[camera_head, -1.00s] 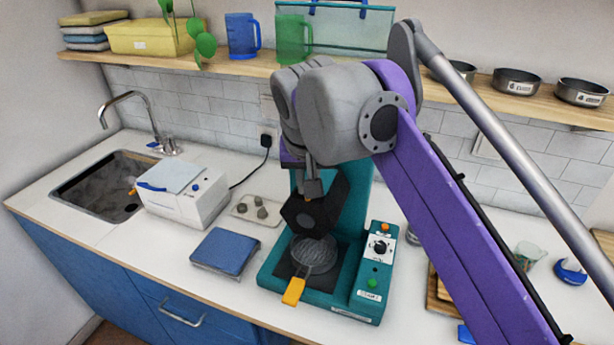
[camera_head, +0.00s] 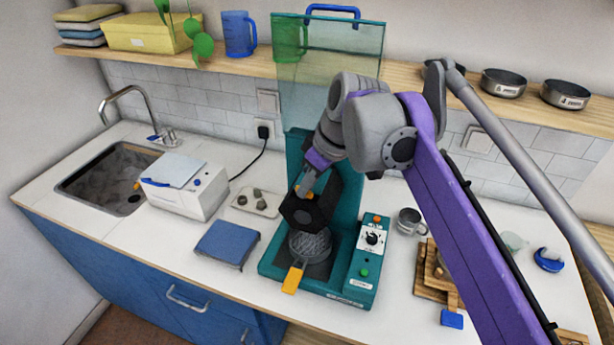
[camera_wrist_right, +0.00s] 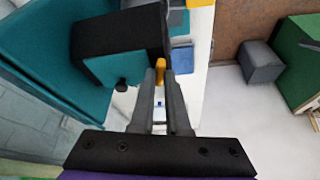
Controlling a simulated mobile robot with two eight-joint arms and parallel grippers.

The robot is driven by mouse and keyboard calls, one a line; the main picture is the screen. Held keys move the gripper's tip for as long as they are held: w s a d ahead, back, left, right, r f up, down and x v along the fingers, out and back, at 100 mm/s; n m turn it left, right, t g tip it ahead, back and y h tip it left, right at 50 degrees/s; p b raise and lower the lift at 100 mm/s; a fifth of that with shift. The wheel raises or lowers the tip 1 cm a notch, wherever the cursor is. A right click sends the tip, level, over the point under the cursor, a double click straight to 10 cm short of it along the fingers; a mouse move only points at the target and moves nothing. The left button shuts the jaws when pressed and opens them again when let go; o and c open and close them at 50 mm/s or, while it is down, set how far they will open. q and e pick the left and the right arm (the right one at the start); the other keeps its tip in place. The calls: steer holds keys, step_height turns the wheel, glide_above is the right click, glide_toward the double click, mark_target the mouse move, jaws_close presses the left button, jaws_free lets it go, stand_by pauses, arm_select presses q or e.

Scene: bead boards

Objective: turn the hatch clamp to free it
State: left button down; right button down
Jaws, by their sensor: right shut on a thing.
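A teal press-like machine (camera_head: 350,290) stands on the counter with a black block (camera_head: 308,212) above a round ridged plate (camera_head: 310,245) with an orange handle (camera_head: 292,278). My right gripper (camera_head: 303,188) reaches down to the upper left of the black block. In the right wrist view my right gripper (camera_wrist_right: 160,80) is shut on a small orange piece (camera_wrist_right: 160,65) beside the black block (camera_wrist_right: 120,35); it looks like the clamp's lever. The head view does not show this piece clearly. A clear hatch panel (camera_head: 330,60) with a blue handle (camera_head: 333,10) stands raised. My left gripper is out of view.
A white box (camera_head: 185,195), a blue pad (camera_head: 228,243) and a small tray (camera_head: 256,210) lie left of the machine. A metal cup (camera_head: 409,222) and wooden boards (camera_head: 430,285) are to its right. A shelf (camera_head: 230,66) runs above.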

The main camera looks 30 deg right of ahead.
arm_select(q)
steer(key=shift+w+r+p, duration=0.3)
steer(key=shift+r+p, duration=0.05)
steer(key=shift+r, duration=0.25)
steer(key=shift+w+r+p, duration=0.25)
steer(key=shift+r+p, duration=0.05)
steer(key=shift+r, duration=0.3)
arm_select(e)
steer(key=shift+w+d+r+n+g+y, duration=0.15)
steer(key=shift+n+y, duration=0.1)
steer(key=shift+n, duration=0.55)
steer(key=shift+n+g+y, duration=0.15)
steer(key=shift+n+y, duration=0.1)
steer(key=shift+n, duration=0.55)
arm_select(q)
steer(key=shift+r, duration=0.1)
arm_select(e)
steer(key=c, duration=0.9)
jaws_free()
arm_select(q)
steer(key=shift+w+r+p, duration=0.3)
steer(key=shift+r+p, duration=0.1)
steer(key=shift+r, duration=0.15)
arm_select(e)
steer(key=v, duration=1)
steer(key=shift+d+r, duration=0.15)
steer(key=shift+r, duration=0.15)
